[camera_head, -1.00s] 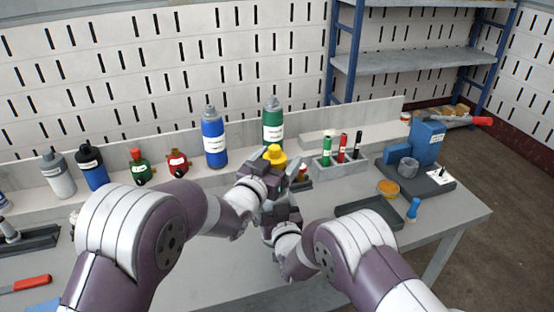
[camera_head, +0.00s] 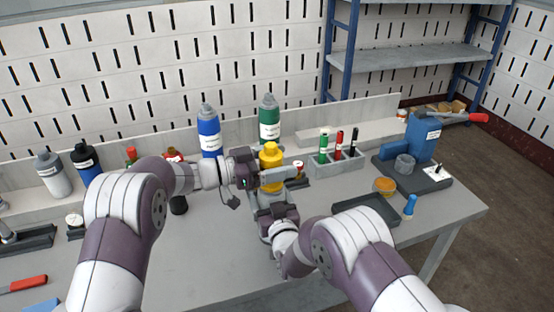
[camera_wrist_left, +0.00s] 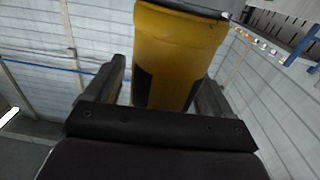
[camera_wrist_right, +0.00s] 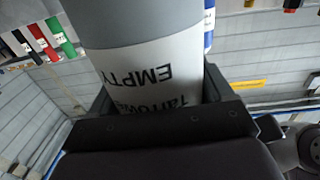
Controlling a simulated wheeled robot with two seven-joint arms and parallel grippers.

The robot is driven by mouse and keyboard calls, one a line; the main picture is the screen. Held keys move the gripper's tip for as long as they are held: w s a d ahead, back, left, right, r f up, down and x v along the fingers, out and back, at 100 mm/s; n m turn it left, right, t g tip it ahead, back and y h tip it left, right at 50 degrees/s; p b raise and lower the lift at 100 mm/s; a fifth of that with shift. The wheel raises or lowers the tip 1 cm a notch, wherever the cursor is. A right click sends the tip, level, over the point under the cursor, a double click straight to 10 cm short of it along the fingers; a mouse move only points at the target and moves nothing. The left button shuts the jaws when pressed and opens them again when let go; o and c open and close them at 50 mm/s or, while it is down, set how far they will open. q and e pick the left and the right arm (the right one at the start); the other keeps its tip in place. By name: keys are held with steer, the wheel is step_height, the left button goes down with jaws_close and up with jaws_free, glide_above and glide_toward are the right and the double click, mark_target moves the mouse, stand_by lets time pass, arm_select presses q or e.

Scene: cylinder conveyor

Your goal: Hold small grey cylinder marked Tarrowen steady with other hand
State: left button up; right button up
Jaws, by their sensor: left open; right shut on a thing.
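The small grey cylinder (camera_wrist_right: 150,55) is upside down in the right wrist view, its white label reading "Tarrowen" and "EMPTY". My right gripper (camera_head: 270,197) is shut on its body, above the table's front part. A yellow part (camera_head: 270,153) stands above the right gripper in the head view, apparently the cylinder's top. My left gripper (camera_head: 275,178) comes in from the left at this yellow part. In the left wrist view the yellow part (camera_wrist_left: 175,55) lies between its open fingers; whether they touch it I cannot tell. The arms and grippers hide much of the grey body in the head view.
A blue cylinder (camera_head: 209,135) and a green cylinder (camera_head: 269,125) stand behind my grippers. A blue press (camera_head: 422,138) stands farther right.

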arm_select(q)
steer(key=m+g, duration=0.1)
steer(key=g, duration=0.1)
steer(key=m+g, duration=0.2)
steer(key=g, duration=0.1)
steer(key=m+g, duration=0.2)
steer(key=g, duration=0.1)
steer(key=shift+s+f, duration=0.1)
steer(key=shift+s, duration=0.2)
steer(key=shift+s+m+g, duration=0.2)
steer(key=shift+m+g, duration=0.3)
steer(key=shift+g, duration=0.2)
steer(key=shift+c, duration=0.3)
steer(key=c, duration=1.1)
steer(key=n+t, duration=0.2)
steer(key=t, duration=0.1)
steer(key=n+t, duration=0.1)
steer(key=t, duration=0.1)
steer(key=shift+w+r+n+h, duration=0.15)
steer(key=shift+r+n+h, duration=0.1)
steer(key=shift+n+h, duration=0.05)
steer(key=shift+c, duration=0.2)
steer(key=t, duration=0.1)
steer(key=n+t, duration=0.1)
steer(key=t, duration=0.1)
steer(key=n+t, duration=0.1)
steer(key=shift+w+f, duration=0.1)
steer(key=shift+w, duration=0.2)
